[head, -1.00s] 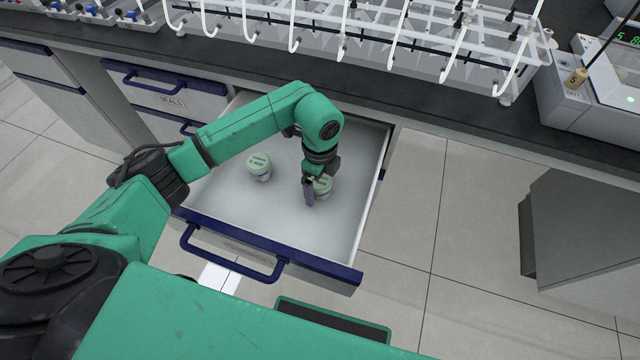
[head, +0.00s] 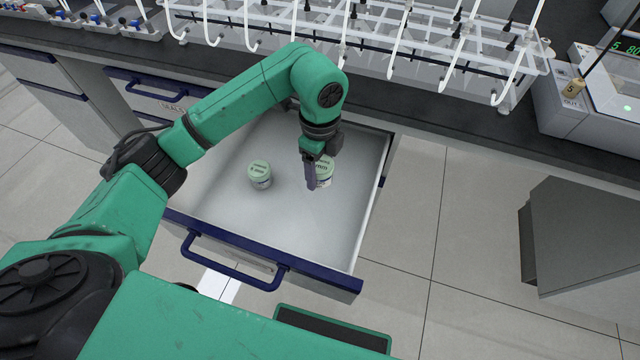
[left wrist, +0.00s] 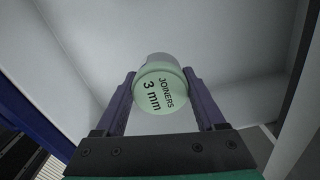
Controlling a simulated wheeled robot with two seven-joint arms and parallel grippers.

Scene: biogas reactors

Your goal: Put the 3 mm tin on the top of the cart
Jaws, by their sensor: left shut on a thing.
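The 3 mm tin (left wrist: 158,88) has a pale green lid reading "JOINERS 3 mm" in the left wrist view. My left gripper (left wrist: 160,100) is shut on it, one finger on each side. In the head view the tin (head: 325,172) is partly hidden by the left gripper (head: 316,178), over the open drawer (head: 225,228). It appears raised off the drawer floor. A second tin (head: 260,174) with a green lid stands in the drawer to the left; its label is too small to read surely. The cart top cannot be made out for certain. My right gripper is not in view.
A dark bench top with a white rack of bent tubes (head: 385,50) runs above the drawer. A device with a green display (head: 610,85) stands at the right. A grey box-shaped unit (head: 590,240) stands on the floor at right. Tiled floor between is clear.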

